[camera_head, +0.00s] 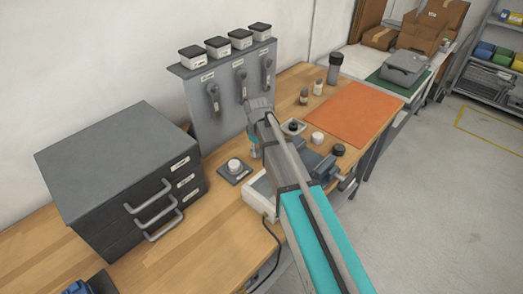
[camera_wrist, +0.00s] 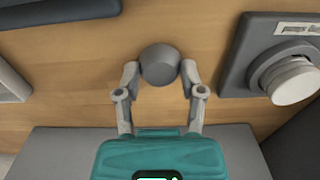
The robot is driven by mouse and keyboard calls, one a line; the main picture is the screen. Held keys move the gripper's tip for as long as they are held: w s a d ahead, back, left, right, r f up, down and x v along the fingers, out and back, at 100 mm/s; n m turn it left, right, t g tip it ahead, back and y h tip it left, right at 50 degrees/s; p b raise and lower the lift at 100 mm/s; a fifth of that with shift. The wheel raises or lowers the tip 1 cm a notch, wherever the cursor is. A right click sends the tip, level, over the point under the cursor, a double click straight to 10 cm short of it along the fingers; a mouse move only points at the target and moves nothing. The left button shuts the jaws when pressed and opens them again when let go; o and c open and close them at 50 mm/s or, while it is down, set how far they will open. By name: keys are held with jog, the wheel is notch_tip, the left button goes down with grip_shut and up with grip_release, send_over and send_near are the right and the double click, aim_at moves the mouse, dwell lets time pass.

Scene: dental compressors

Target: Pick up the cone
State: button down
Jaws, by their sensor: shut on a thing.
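The cone (camera_wrist: 160,64) shows in the wrist view as a smooth grey rounded shape seen nearly end-on. My gripper (camera_wrist: 160,74) has one finger on each side of it, both touching it, and is shut on it. The cone's lower part is hidden from this angle, so I cannot tell whether it touches the wooden bench. In the head view my gripper (camera_head: 255,151) is low over the bench, in front of the grey upright panel, and my arm hides much of it.
A grey square plate with a round white-topped knob (camera_head: 235,166) is close by, at right in the wrist view (camera_wrist: 293,80). A dark drawer cabinet (camera_head: 120,165) stands left. The panel (camera_head: 230,95) carries hanging handpieces. An orange mat (camera_head: 350,113) lies bare at right.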

jog(key=shift+r+p, duration=0.7)
jog(key=shift+r, duration=0.25)
jog(key=s+r+p, duration=1)
jog(key=s, duration=0.4)
jog(key=shift+r, duration=0.1)
jog(key=shift+d, duration=0.15)
